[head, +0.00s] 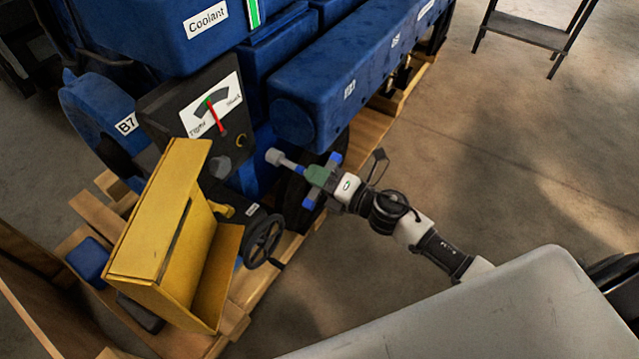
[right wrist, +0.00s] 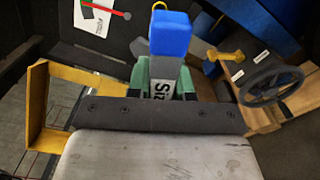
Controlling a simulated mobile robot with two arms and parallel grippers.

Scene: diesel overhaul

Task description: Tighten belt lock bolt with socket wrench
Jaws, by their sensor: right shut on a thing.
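The socket wrench shows in the head view as a grey shaft (head: 290,164) with a pale round socket end (head: 274,156) and blue handle ends. My right gripper (head: 318,178) is shut on its handle. In the right wrist view the green fingers of my right gripper (right wrist: 162,82) clamp a grey part with lettering below a blue handle end (right wrist: 169,34). The socket points left toward the engine and is apart from a grey round bolt head or knob (head: 220,167), likely the belt lock bolt, below the tension gauge (head: 212,108). My left gripper is not in view.
The blue engine (head: 340,75) stands on a wooden pallet (head: 240,300). A yellow open box-like guard (head: 160,235) and a black handwheel (head: 263,241) are left of the wrench. A dark stand (head: 525,30) is at the back right. The floor (head: 480,150) on the right is clear.

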